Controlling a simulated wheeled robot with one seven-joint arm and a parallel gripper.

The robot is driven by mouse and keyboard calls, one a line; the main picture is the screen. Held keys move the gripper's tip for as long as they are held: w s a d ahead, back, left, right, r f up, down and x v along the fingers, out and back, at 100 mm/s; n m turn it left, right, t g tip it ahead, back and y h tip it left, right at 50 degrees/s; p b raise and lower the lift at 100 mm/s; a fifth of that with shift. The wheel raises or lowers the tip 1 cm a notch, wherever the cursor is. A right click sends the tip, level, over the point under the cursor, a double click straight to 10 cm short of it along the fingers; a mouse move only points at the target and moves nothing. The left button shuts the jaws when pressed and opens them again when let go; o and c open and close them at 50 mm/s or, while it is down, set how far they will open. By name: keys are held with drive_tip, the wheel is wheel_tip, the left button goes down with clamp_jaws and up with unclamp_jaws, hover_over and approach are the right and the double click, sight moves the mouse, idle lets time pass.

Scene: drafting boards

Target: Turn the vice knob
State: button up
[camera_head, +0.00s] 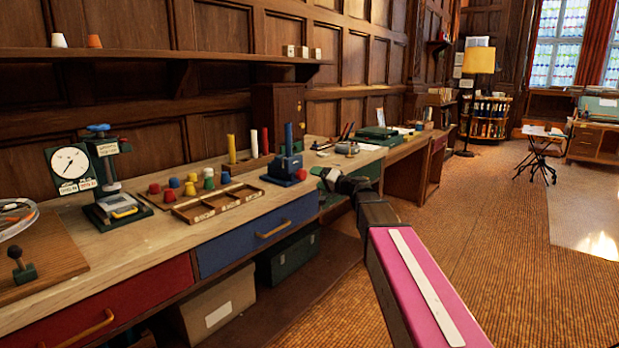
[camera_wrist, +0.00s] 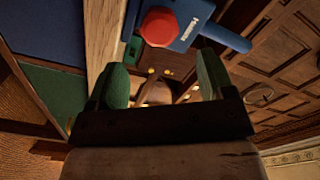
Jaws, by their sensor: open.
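The blue vice (camera_head: 286,165) stands near the front edge of the long wooden bench, with a blue post rising from it. Its red knob (camera_head: 301,174) is at the base, facing the room. In the wrist view the red knob (camera_wrist: 158,27) shows large at the top, in front of the blue vice body (camera_wrist: 187,18). My gripper (camera_head: 328,177) is just right of the vice, off the bench's front edge. In the wrist view my gripper (camera_wrist: 163,78) has its green-padded fingers wide apart with nothing between them. The knob lies beyond the fingertips, not touched.
A wooden compartment tray (camera_head: 215,204) and several coloured knobs (camera_head: 190,188) lie left of the vice. A dial gauge stand (camera_head: 105,175) is farther left. A blue drawer (camera_head: 255,235) is below the bench top. The floor (camera_head: 480,230) at right is clear.

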drive_tip(key=shift+v, duration=1.7)
drive_tip(key=shift+f, duration=0.1)
drive_tip(key=s+d+f+g+h, duration=0.1)
drive_tip(key=s+f+g+h, duration=0.1)
drive_tip(key=s+f, duration=0.35)
drive_tip(key=s+d+f+n+g+h, duration=0.1)
drive_tip(key=s+f+g+h, duration=0.15)
drive_tip(key=f, duration=0.65)
drive_tip(key=s+d+f+g+h, duration=0.1)
drive_tip(key=s+f+g+h, duration=0.1)
drive_tip(key=s+f, duration=0.35)
drive_tip(key=s+d+f+g+h, duration=0.4)
drive_tip(key=s+d+f+h, duration=0.3)
drive_tip(key=s+d+f, duration=0.4)
wheel_tip(320, 180, down, 4)
drive_tip(key=s, duration=0.3)
drive_tip(key=shift+d+f+h, duration=0.2)
drive_tip(key=shift+h, duration=0.15)
drive_tip(key=shift+g, duration=0.25)
idle(0.8)
